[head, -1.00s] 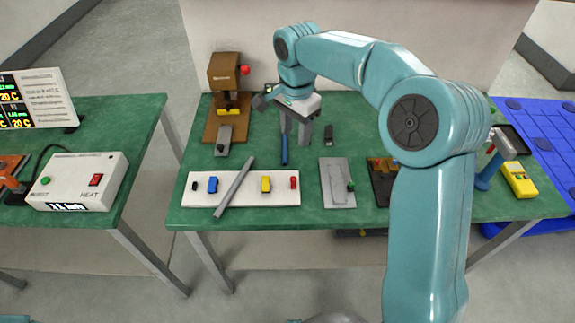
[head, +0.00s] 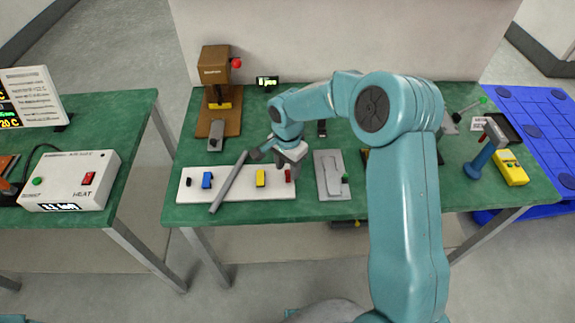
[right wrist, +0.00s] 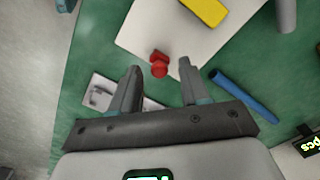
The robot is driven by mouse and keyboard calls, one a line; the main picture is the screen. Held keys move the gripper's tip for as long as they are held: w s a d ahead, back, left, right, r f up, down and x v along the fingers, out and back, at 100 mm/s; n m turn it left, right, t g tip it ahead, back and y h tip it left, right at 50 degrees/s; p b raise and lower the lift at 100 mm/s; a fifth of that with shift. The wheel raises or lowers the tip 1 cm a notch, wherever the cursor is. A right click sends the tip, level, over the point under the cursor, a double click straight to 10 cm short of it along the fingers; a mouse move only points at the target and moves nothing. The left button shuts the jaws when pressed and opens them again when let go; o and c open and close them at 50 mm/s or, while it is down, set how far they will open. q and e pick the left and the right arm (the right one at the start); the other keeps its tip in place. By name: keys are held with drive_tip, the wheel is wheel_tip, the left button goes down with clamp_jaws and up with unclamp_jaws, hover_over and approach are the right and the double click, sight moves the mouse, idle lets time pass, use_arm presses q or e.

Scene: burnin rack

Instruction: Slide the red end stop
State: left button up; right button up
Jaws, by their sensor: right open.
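The red end stop (head: 288,176) stands near the right end of the white board (head: 240,193), right of a yellow block (head: 260,178). My right gripper (head: 287,167) is low over that end and partly hides the stop. In the right wrist view the red end stop (right wrist: 159,64) shows between and just past the open, empty fingertips (right wrist: 159,72). I cannot tell whether a finger touches it. My left gripper is not in view.
A grey bar (head: 229,182) lies slantwise across the board, between a blue block (head: 207,180) and the yellow one. A grey plate (head: 330,190) lies right of the board. A blue rod (right wrist: 245,96) lies close by. A brown press (head: 216,68) stands behind.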

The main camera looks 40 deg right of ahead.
drive_tip(key=shift+s+f, duration=0.1)
drive_tip(key=shift+s, duration=0.05)
clamp_jaws()
drive_tip(key=w+a, duration=0.1)
drive_tip(key=w+a+b, duration=0.1)
drive_tip(key=a, duration=0.1)
drive_tip(key=shift+w+a+f, duration=0.1)
drive_tip(key=shift+w, duration=0.05)
drive_tip(key=shift+w+a, duration=0.1)
drive_tip(key=shift+a, duration=0.05)
unclamp_jaws()
wheel_tip(320, 180, up, 17)
drive_tip(key=shift+f, duration=0.2)
